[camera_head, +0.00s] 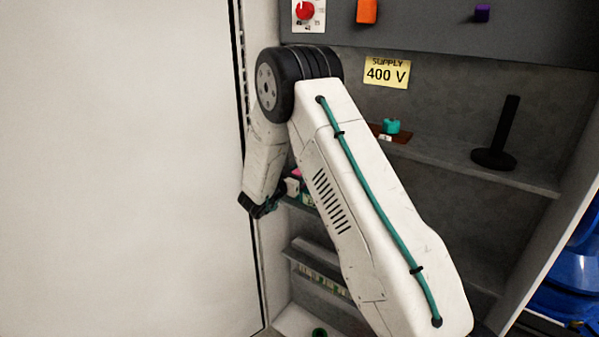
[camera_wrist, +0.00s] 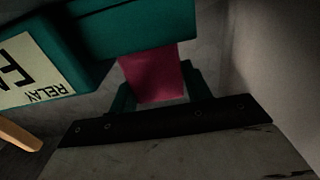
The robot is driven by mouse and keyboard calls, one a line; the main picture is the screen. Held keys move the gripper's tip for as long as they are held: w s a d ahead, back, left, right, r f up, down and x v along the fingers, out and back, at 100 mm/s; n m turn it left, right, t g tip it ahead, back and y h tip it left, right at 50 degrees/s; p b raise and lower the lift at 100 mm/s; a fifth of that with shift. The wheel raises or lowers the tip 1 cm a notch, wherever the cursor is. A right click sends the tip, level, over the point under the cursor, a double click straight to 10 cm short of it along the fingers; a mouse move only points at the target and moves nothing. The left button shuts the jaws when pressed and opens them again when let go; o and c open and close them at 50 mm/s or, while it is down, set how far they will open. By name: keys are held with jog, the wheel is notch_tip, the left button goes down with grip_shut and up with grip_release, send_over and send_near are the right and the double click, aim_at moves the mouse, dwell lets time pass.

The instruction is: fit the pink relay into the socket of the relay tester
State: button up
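In the wrist view the pink relay (camera_wrist: 152,76) sits between the two teal fingers of my gripper (camera_wrist: 158,92), which appear closed on its sides. Its far end meets the teal relay tester (camera_wrist: 140,27) or is hidden behind it; the socket is not visible, so I cannot tell whether the relay is in it. The tester carries a pale label (camera_wrist: 32,72) that reads "RELAY", upside down. In the head view my gripper (camera_head: 272,204) is low at the cabinet's left side, beside the tester (camera_head: 307,198), which is mostly hidden by my arm. A small pink patch (camera_head: 296,172) shows above the tester.
A pale wall (camera_wrist: 278,60) rises close to the right of my gripper in the wrist view. Cabinet shelves hold a teal object (camera_head: 391,126) on a brown base and a black post (camera_head: 507,130). A lower ledge (camera_head: 315,262) lies below my gripper. A large white panel (camera_head: 120,170) fills the left.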

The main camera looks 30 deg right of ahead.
jog(key=shift+o, duration=1.4)
jog(key=v, duration=0.8)
jog(key=shift+r, duration=0.1)
